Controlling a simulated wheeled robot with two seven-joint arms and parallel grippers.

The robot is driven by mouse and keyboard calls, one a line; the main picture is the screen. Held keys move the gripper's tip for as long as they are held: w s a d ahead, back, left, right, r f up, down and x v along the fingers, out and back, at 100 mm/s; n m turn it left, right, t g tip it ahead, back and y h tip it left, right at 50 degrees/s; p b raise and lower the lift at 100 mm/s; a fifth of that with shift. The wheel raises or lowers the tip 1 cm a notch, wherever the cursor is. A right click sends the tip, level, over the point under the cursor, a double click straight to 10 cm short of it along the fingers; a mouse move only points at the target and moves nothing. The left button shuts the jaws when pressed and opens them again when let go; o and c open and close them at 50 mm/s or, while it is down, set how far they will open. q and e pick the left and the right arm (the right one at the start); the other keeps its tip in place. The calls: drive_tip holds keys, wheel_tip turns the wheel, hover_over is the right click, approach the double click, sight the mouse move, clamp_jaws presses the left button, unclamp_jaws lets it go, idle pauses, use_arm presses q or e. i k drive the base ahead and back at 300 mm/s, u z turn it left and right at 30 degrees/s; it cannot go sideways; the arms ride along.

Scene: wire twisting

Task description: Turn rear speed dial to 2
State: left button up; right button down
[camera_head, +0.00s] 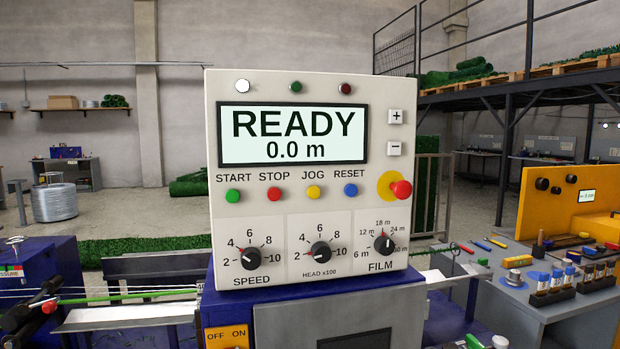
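A pale control panel (222,190) stands in the middle, facing me. Its black SPEED dial (250,259) is at the lower left, with marks from 2 to 10 around it. The dial's reddish pointer seems to face the left, upper-left side, near 2 to 4; the exact setting is too small to tell. No dial is labelled "rear". Beside it are the HEAD x100 dial (320,253), its red pointer towards 2, and the FILM dial (384,243), pointing up near 18 m. The screen (292,134) reads READY, 0.0 m. Neither gripper is in view.
A row of START, STOP, JOG and RESET buttons sits above the dials. A red emergency knob (401,190) sticks out at the right. A grey workbench (520,305) with tools and bottles stands right. The space before the dials looks clear.

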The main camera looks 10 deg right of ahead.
sight(251, 258)
drive_tip(key=u, duration=0.45)
drive_tip(key=k, duration=1.15)
drive_tip(key=u, duration=1.4)
drive_tip(key=i, duration=0.75)
drive_tip(key=z, duration=0.65)
drive_tip(key=i, duration=0.5)
drive_tip(key=z, duration=0.6)
